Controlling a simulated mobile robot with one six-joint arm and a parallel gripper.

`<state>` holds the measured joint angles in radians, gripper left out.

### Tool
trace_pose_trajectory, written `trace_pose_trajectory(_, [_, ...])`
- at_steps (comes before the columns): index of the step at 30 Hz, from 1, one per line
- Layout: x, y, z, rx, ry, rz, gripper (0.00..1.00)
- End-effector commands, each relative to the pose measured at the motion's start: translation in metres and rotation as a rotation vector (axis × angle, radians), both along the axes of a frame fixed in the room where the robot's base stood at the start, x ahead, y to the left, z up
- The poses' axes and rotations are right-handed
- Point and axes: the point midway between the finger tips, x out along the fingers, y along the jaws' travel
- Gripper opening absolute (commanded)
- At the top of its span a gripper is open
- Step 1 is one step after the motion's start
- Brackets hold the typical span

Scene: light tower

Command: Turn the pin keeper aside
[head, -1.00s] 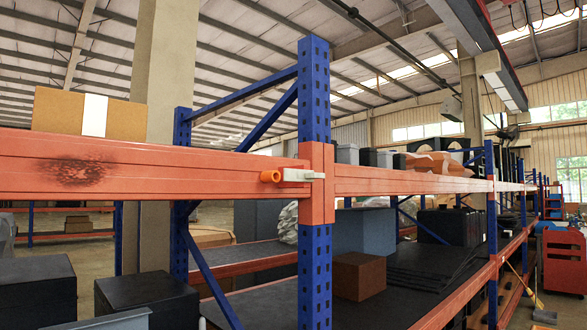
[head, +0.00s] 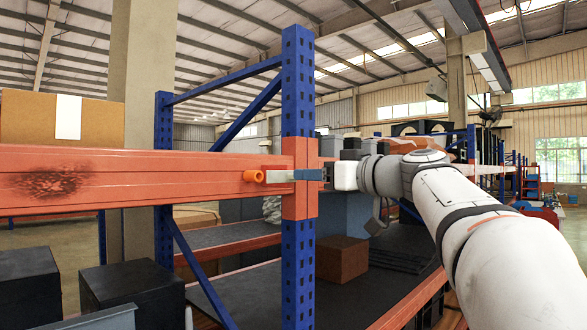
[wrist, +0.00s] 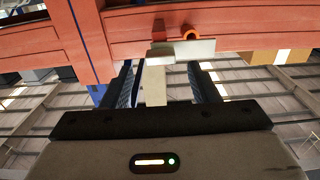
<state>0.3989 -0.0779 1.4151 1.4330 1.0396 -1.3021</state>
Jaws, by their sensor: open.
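The orange pin (head: 253,176) sticks out at the post joint of the orange beam in the head view. It also shows at the top of the wrist view (wrist: 191,34). The pale grey keeper (head: 278,176) lies beside the pin. In the wrist view the keeper (wrist: 180,50) has a plate by the pin, and a pale bar extends down between my fingers. My gripper (wrist: 164,76) is open, with one finger on each side of this bar and gaps visible. In the head view my gripper (head: 308,174) reaches in from the right and partly hides the keeper.
The blue rack post (head: 298,80) and orange beam (head: 150,178) stand close to my gripper. A cardboard box (head: 95,118) sits behind the beam at left. Black boxes (head: 125,287) stand below. A brown box (head: 340,258) sits on the lower shelf.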

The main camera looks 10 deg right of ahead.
Motion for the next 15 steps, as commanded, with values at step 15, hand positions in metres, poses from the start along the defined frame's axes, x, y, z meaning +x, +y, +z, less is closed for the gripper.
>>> trace_pose_trajectory(15, [0.023, 0.017, -0.001, 0.0, 0.001, 0.0, 0.55])
